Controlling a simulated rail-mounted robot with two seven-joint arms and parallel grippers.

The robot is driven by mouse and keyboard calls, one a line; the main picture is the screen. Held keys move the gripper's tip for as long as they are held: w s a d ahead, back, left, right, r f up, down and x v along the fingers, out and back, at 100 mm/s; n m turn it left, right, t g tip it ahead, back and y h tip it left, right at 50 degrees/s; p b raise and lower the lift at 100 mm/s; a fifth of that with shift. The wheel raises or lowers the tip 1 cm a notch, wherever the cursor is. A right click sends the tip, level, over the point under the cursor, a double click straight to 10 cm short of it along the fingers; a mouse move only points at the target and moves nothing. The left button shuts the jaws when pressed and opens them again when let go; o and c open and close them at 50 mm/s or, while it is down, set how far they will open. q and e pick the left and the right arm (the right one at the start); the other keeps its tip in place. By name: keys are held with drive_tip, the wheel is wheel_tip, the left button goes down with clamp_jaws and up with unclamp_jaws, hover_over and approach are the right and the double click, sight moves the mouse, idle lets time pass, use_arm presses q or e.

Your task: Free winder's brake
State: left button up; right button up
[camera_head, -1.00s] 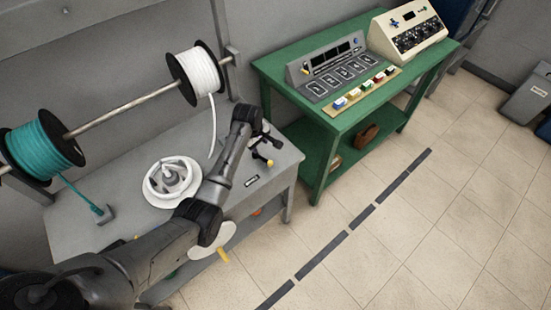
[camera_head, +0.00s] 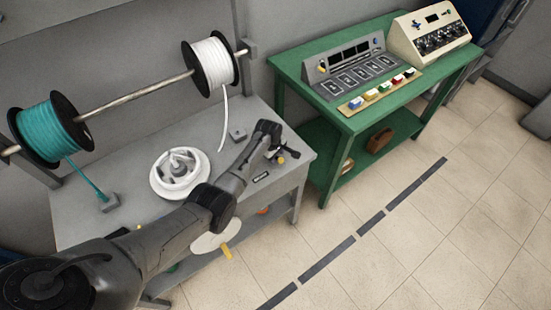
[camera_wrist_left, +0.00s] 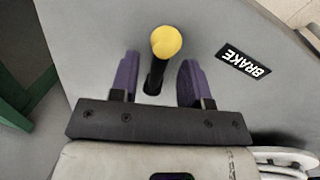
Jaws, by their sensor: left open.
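The brake lever is a dark stem with a yellow knob (camera_wrist_left: 166,42), beside a black BRAKE label (camera_wrist_left: 243,62) on the grey bench. In the head view the yellow knob (camera_head: 281,161) shows near the bench's right end. My left gripper (camera_head: 281,152) is there too. In the left wrist view its two purple fingers (camera_wrist_left: 158,80) are apart, one on each side of the lever, with gaps visible on both sides. The white winder (camera_head: 181,172) sits on the bench, left of my left arm. A pale disc with a yellow handle (camera_head: 226,252) shows at the bench front.
White (camera_head: 210,65) and teal (camera_head: 48,128) spools hang on a rod above the grey bench (camera_head: 135,150). A white strand hangs toward a small grey block (camera_head: 237,134). A green table (camera_head: 290,65) with control panels stands to the right. Floor in front is clear.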

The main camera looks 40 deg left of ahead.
use_arm(q)
drive_tip(key=shift+w+f, duration=0.15)
drive_tip(key=shift+f, duration=0.65)
clamp_jaws()
